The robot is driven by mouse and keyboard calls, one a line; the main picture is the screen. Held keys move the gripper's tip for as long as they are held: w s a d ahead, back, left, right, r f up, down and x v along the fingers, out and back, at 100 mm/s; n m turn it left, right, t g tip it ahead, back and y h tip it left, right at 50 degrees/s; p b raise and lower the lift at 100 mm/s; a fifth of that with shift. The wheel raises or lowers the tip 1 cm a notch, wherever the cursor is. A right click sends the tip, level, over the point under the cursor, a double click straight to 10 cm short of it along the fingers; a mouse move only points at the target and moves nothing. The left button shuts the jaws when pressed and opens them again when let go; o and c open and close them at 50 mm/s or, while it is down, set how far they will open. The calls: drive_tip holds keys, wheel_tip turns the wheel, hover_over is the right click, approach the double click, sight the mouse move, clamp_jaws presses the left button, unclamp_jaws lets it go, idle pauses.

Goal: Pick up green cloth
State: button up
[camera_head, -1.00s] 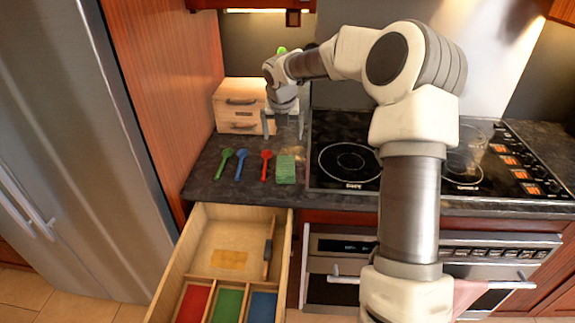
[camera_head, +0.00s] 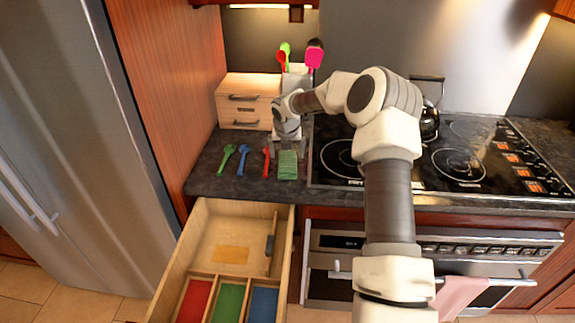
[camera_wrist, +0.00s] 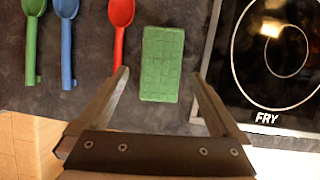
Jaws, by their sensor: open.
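The green cloth (camera_head: 288,166) is a small folded rectangle lying flat on the dark counter, just left of the stove. It also shows in the wrist view (camera_wrist: 162,48) with a checked pattern. My gripper (camera_head: 288,149) is above the counter by the cloth's far end in the head view. In the wrist view its open, empty fingers (camera_wrist: 160,73) appear on either side of the cloth, without visible contact. The left fingertip is close to the red spoon's handle.
Green (camera_head: 227,158), blue (camera_head: 243,160) and red (camera_head: 266,162) spoons lie left of the cloth. The stove (camera_head: 335,178) is at right. An open drawer (camera_head: 188,240) stands below the counter. A wooden box (camera_head: 245,88) and a utensil holder are behind.

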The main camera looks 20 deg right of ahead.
sight(288, 162)
drive_tip(key=shift+x, duration=2.2)
drive_tip(key=shift+s+f, duration=0.1)
drive_tip(key=shift+s, duration=0.05)
drive_tip(key=c, duration=1.2)
